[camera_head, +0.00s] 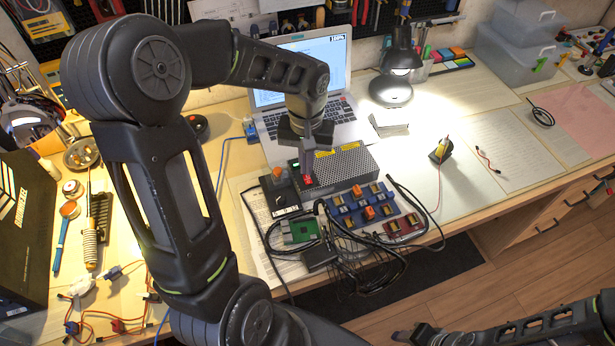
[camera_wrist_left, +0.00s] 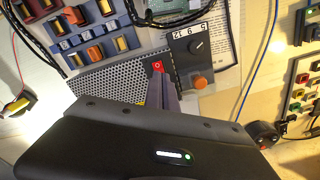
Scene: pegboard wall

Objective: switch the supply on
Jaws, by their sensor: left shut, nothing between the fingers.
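The supply (camera_head: 345,162) is a grey perforated metal box on the bench in front of the laptop. Its red rocker switch (camera_head: 305,179) is on the left end face and also shows in the left wrist view (camera_wrist_left: 157,66). My left gripper (camera_head: 306,170) is shut and empty, pointing down at that end of the supply. In the left wrist view its fingertips (camera_wrist_left: 160,78) are right beside the red switch. I cannot tell whether they touch it or which way the rocker is set. My right gripper (camera_head: 418,335) is low at the bottom edge, its jaws unclear.
A dark panel (camera_wrist_left: 194,52) with a selector knob and orange button (camera_wrist_left: 200,82) adjoins the switch end. Blue terminal blocks (camera_head: 360,203), a green circuit board (camera_head: 300,231) and black cables crowd the front. A laptop (camera_head: 305,75) and lamp (camera_head: 391,88) stand behind. Papers lie right.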

